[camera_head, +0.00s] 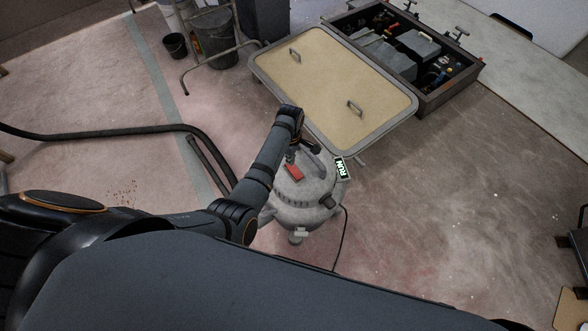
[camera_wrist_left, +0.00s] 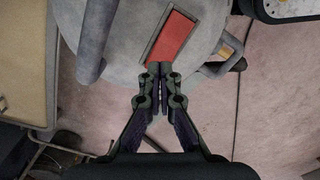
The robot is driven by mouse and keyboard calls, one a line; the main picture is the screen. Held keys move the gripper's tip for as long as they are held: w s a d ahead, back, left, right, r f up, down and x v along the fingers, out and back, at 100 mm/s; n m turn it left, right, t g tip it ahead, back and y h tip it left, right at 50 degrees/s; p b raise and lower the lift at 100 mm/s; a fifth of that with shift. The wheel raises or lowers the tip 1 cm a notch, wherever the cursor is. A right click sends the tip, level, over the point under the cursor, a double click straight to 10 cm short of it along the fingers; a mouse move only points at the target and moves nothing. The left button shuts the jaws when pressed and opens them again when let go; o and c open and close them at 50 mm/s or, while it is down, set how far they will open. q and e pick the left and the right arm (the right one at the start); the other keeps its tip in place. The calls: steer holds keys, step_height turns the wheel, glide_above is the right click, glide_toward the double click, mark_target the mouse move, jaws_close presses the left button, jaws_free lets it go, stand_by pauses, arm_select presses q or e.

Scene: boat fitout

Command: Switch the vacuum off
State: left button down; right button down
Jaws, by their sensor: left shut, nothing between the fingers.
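The grey vacuum (camera_head: 318,192) stands on the floor near the middle of the head view. A red rocker switch (camera_head: 294,173) sits in its top, and a lit sign reading RUN (camera_head: 342,168) shows at its right. My left gripper (camera_head: 291,157) is over the vacuum's top, close to the switch. In the left wrist view the fingers (camera_wrist_left: 160,72) are shut and empty, with their tips at the near end of the red switch (camera_wrist_left: 172,38). I cannot tell whether they touch it. The grey lid (camera_wrist_left: 125,35) fills the view behind them. My right gripper is not in view.
A framed tan panel with two handles (camera_head: 325,75) lies just behind the vacuum. A dark open box of parts (camera_head: 432,98) is beyond it. A black hose (camera_head: 110,133) runs along the left floor, and a thin cable (camera_head: 343,240) trails in front. Buckets (camera_head: 220,45) stand at back left.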

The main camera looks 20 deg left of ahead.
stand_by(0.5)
arm_select(q)
steer(key=shift+f+b, duration=0.7)
steer(key=shift+f, duration=0.5)
stand_by(0.5)
steer(key=shift+r, duration=0.15)
step_height(320, 180, up, 7)
steer(key=p, duration=0.8)
